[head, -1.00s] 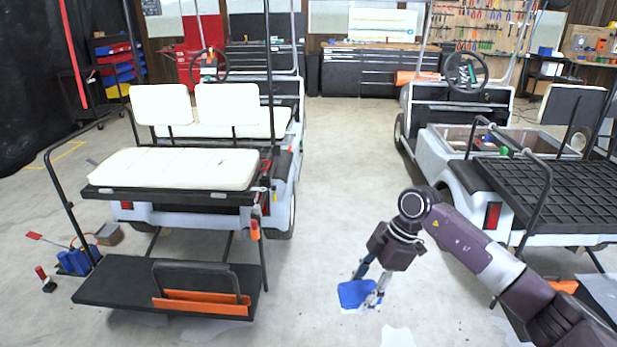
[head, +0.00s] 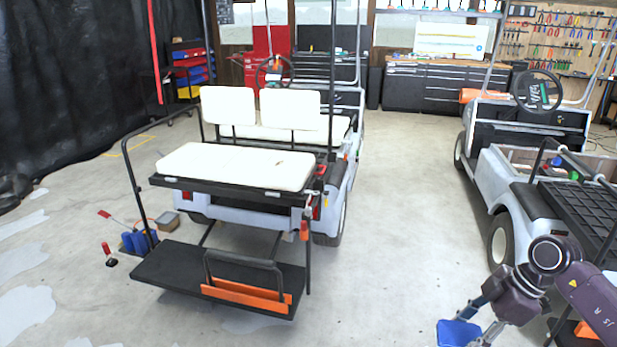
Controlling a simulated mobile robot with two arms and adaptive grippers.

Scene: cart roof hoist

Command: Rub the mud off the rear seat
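The rear seat (head: 225,163) is a cream cushion on a black frame at the back of the left cart. A small brown mark (head: 281,164) shows on the right part of its top. My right gripper (head: 472,322) is at the bottom right, shut on a blue pad (head: 458,334), which looks like a cloth or sponge. The pad is cut by the bottom edge. Both are well to the right of the seat and apart from it. My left gripper is not in view.
A black footplate (head: 190,268) with an orange strip (head: 247,296) and black rail juts out below the seat. Thin posts (head: 138,185) flank it. Blue containers (head: 138,241) stand at its left. A second cart (head: 500,185) stands at right; the floor between the carts is clear.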

